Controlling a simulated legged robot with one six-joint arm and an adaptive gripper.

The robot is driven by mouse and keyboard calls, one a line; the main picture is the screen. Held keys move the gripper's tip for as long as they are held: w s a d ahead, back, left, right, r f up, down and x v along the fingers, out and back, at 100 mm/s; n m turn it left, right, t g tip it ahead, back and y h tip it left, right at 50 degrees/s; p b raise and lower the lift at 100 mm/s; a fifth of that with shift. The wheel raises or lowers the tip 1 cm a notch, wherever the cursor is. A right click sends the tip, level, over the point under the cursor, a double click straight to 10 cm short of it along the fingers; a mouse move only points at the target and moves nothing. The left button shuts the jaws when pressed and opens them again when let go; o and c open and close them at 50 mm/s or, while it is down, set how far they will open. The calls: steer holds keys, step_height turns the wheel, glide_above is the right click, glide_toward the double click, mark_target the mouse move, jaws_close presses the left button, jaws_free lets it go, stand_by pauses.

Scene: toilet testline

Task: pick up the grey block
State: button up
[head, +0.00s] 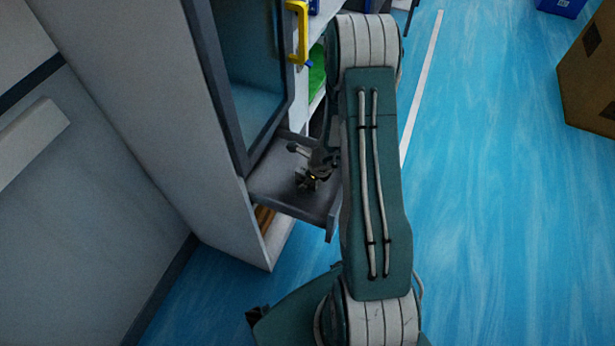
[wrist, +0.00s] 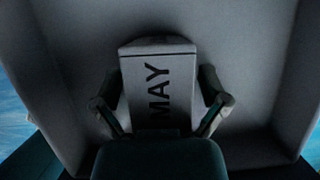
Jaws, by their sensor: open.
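The grey block (wrist: 158,88) stands out in the wrist view, with "MAY" in dark letters on its face. It lies inside a grey open drawer (head: 288,202), which also shows in the wrist view (wrist: 255,60). My gripper (wrist: 160,104) is open, with one finger on the left side of the block and one on the right. Whether the fingers touch it I cannot tell. In the head view my gripper (head: 312,178) is small and dark, down in the drawer. I cannot make out the block there.
The drawer sticks out of a tall pale cabinet (head: 150,110) with a dark-framed glass door (head: 252,80) above it. A yellow handle (head: 301,35) is further back. The drawer walls surround my gripper closely. Blue floor (head: 490,190) is clear on the right, with a brown box (head: 590,80) beyond.

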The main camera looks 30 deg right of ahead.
steer(key=shift+d, duration=0.1)
steer(key=c, duration=1.3)
steer(key=shift+r, duration=0.1)
jaws_close()
